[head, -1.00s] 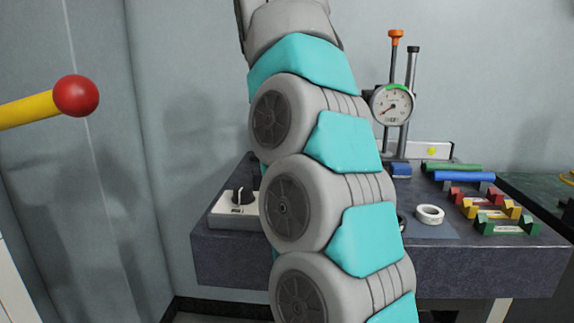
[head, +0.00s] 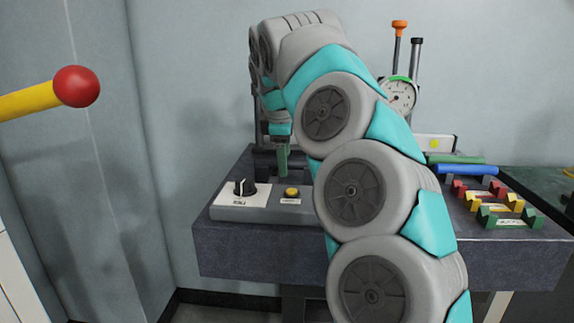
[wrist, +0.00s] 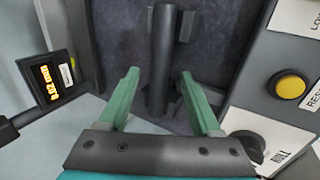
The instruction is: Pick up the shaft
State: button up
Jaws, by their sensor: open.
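A dark grey cylinder (wrist: 161,55), which looks like the shaft, shows in the wrist view between and beyond my gripper's fingertips. Darker block-like parts flank it, and I cannot tell whether it rests in them. My gripper (wrist: 160,74) is open, with its two green fingers apart, one on each side of the cylinder's line, and nothing is held. In the head view my gripper (head: 283,158) hangs with its fingers down over the back left of the dark bench, behind the control box. There the cylinder is not clearly seen.
A control box with a black knob (head: 245,187) and a yellow button (head: 292,192) stands at the bench's front left. A digital readout (wrist: 52,77) is left in the wrist view. A dial gauge (head: 399,95), green and blue rods (head: 468,170) and coloured blocks (head: 508,216) are on the right.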

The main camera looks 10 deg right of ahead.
jog(key=shift+w+f, duration=0.15)
jog(key=shift+f, duration=0.1)
grip_shut()
dwell(0.4)
dwell(0.9)
